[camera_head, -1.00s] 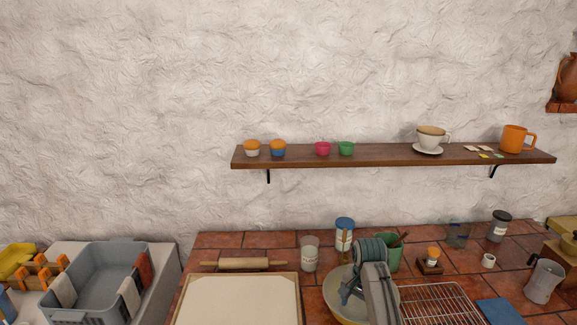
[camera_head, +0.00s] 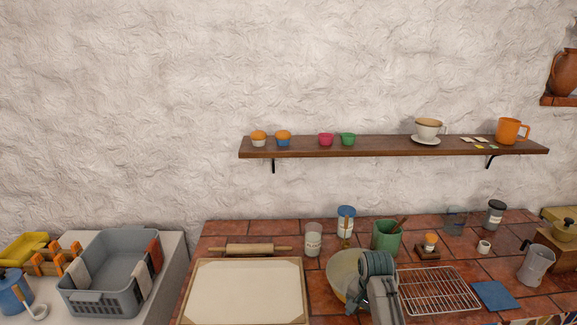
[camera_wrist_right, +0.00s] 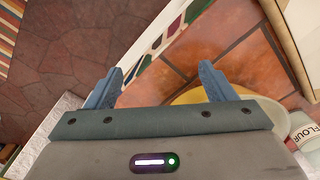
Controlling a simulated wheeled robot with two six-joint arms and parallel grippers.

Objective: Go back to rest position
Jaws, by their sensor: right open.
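My right gripper (camera_wrist_right: 158,88) is open and empty in the right wrist view, its two blue fingers wide apart. Below it are the counter's patterned front edge and red tiles, with part of the yellow bowl behind the right finger. In the head view my right arm (camera_head: 380,285) reaches up from the bottom edge in front of the cream bowl (camera_head: 342,268) and hides part of it. The fingers are hard to make out there. My left gripper is not in view.
The tiled counter (camera_head: 228,236) holds a pastry board (camera_head: 245,290), rolling pin (camera_head: 250,249), wire rack (camera_head: 432,291), blue cloth (camera_head: 494,295) and several jars. A grey basket (camera_head: 110,275) stands at left. A wooden shelf (camera_head: 390,146) carries cups and muffins.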

